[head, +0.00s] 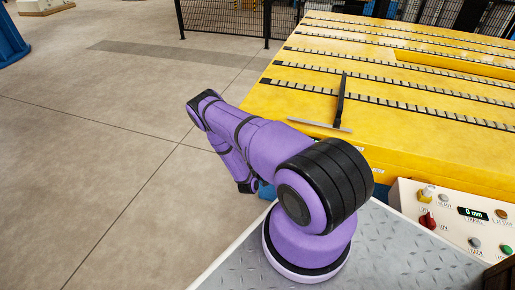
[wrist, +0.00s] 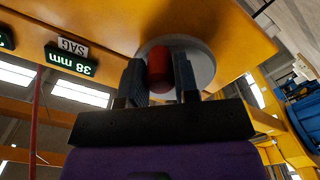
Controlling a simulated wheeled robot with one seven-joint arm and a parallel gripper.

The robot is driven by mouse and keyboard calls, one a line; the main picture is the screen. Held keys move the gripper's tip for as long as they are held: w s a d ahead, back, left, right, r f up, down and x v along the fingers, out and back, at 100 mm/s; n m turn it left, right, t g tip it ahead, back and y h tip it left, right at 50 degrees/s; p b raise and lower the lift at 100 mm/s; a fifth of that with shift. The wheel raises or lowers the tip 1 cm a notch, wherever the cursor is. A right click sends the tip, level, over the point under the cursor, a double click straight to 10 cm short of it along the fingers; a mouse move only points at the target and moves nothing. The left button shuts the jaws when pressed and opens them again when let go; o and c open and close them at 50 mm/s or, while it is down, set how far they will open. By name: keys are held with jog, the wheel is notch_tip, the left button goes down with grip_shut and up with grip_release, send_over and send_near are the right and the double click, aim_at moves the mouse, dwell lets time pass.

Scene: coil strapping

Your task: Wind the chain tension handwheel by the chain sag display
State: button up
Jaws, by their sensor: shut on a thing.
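In the wrist view the chain tension handwheel (wrist: 203,58) is a grey disc under the yellow frame, with a red handle (wrist: 159,66) standing out from it. My gripper (wrist: 159,78) has its two dark fingers on either side of the red handle and is shut on it. The chain sag display (wrist: 70,62) is left of the wheel and reads 38 mm in green, upside down, beside a SAG label (wrist: 72,46). In the head view my arm hides the wheel, the handle and the gripper.
The yellow chain conveyor (head: 385,110) fills the right of the head view. A control panel (head: 455,224) with a 0 mm display and several knobs stands at lower right. A black mesh fence (head: 225,18) is at the back.

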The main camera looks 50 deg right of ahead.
jog(key=shift+s+r+n, duration=0.1)
jog(key=shift+r+n, duration=0.1)
jog(key=shift+n, duration=0.5)
jog(key=shift+r+n, duration=0.35)
jog(key=shift+n, duration=0.65)
jog(key=shift+s+d+r+n, duration=0.1)
jog(key=shift+r+n, duration=0.15)
jog(key=shift+n, duration=0.45)
jog(key=shift+s+r+n, duration=0.1)
jog(key=shift+r+n, duration=0.1)
jog(key=shift+n, duration=0.5)
jog(key=n, duration=0.1)
jog(key=r+n, duration=0.1)
jog(key=n, duration=0.1)
jog(key=shift+w+r, duration=0.1)
jog(key=o, duration=1.8)
